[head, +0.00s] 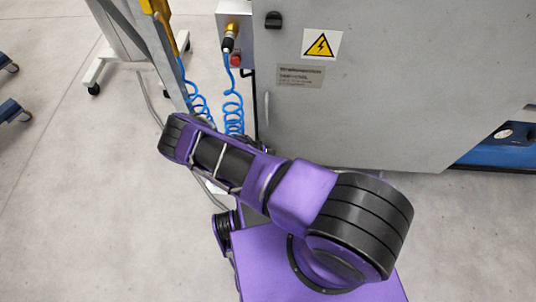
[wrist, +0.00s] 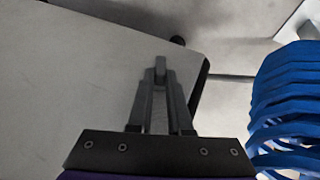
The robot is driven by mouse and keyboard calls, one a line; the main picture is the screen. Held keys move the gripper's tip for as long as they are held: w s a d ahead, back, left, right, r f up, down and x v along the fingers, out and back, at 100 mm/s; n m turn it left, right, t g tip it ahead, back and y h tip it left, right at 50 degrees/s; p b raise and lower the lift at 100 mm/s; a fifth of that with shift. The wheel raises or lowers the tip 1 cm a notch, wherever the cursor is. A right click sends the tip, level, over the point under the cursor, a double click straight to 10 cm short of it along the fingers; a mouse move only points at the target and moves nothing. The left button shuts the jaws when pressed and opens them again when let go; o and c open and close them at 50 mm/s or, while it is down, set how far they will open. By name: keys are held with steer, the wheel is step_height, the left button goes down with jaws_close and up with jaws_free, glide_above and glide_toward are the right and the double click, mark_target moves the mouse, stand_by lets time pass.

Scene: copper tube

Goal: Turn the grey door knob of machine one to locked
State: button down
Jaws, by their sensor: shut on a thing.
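In the wrist view, my gripper (wrist: 160,84) is closed on a small grey piece (wrist: 160,66) at its fingertips, which looks like the grey door knob. It sits in front of the pale grey panel of the machine, near the panel's dark edge. The knob's turn angle and any locked marking cannot be made out. In the head view, the grey machine (head: 390,90) stands at the upper right. My arm stretches left in front of its lower left corner, and my gripper is hidden there.
Coiled blue hoses (head: 232,108) hang left of the machine and show close to the right of my gripper in the wrist view (wrist: 285,95). A grey box with a red button (head: 236,60) is above them. A black latch (head: 273,19) is on the machine. Floor at left is mostly clear.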

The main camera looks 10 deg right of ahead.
steer(key=c, duration=0.8)
jaws_free()
steer(key=shift+c, duration=0.2)
steer(key=p+v, duration=0.3)
steer(key=v, duration=1.4)
steer(key=shift+r, duration=0.25)
steer(key=shift+w, duration=0.1)
